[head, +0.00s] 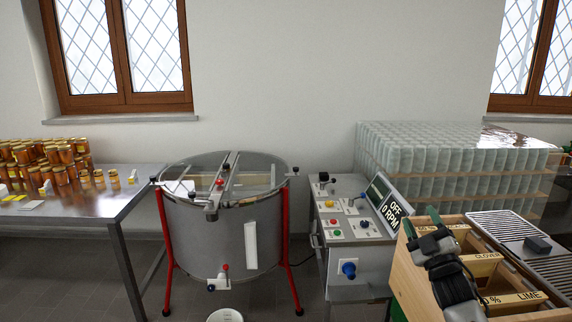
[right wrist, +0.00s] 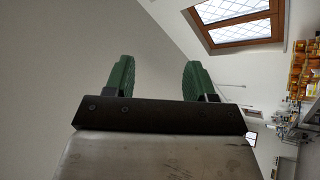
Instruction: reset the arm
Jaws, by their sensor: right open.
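My right arm comes in from the bottom right in the head view. Its gripper (head: 420,221) is open and empty, with green fingers apart, above the left part of a wooden box (head: 410,272). The right wrist view shows the two green ribbed fingers (right wrist: 155,80) spread wide with nothing between them. My left gripper is not in view.
A steel drum (head: 215,240) on red legs stands in the middle. Right of it is a control cabinet (head: 355,268) whose display reads OFF, 0 RPM. Jars (head: 60,175) crowd the left table (head: 95,205). Wrapped glass jars (head: 440,160) are stacked behind. A ribbed metal tray (head: 510,232) lies right.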

